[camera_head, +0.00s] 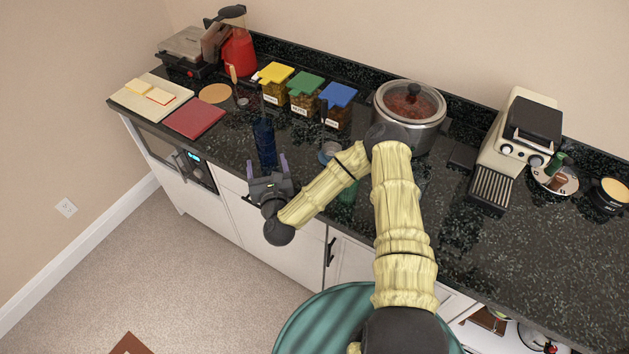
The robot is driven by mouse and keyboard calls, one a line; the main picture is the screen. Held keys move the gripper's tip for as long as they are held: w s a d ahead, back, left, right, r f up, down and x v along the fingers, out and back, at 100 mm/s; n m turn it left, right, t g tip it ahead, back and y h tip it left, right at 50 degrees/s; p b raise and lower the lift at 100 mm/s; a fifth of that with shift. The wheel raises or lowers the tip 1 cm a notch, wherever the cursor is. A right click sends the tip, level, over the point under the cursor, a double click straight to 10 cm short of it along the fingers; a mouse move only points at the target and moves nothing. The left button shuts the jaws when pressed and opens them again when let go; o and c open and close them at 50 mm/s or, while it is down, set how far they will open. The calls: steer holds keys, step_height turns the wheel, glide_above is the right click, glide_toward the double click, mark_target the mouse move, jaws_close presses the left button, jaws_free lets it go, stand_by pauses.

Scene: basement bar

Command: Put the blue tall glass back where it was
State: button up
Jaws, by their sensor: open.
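The blue tall glass (265,142) stands upright on the dark stone counter (232,150), in front of the jars with coloured lids. My gripper (268,169) is open at the counter's front edge, just in front of the glass, with its fingers pointing toward it. The lower part of the glass is close to the fingertips. I cannot tell whether the fingers touch it or reach around its base.
Jars with yellow (274,84), green (305,94) and blue (338,106) lids stand behind the glass. A red mat (194,120) lies left. A large pot (410,112) stands right, partly behind my arm. A coffee machine (520,130) is farther right. Counter left of the glass is clear.

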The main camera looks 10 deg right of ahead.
steer(key=shift+a+r+n+y, duration=0.15)
steer(key=shift+a+n+y, duration=0.2)
steer(key=shift+n, duration=0.45)
steer(key=s+a+n+g+y, duration=0.25)
steer(key=n+g+y, duration=0.3)
steer(key=n, duration=0.95)
steer(key=s+d+r+n+g+h, duration=0.3)
steer(key=s+d+r+n+g, duration=0.2)
steer(key=s+d+n, duration=0.4)
steer(key=s+d+r+n+g+h, duration=0.3)
steer(key=s+d+r+n+g, duration=0.2)
steer(key=s+n, duration=0.5)
steer(key=s+d+r, duration=0.2)
steer(key=d, duration=0.1)
steer(key=shift+d+r+h, duration=0.3)
steer(key=shift+d+r, duration=0.1)
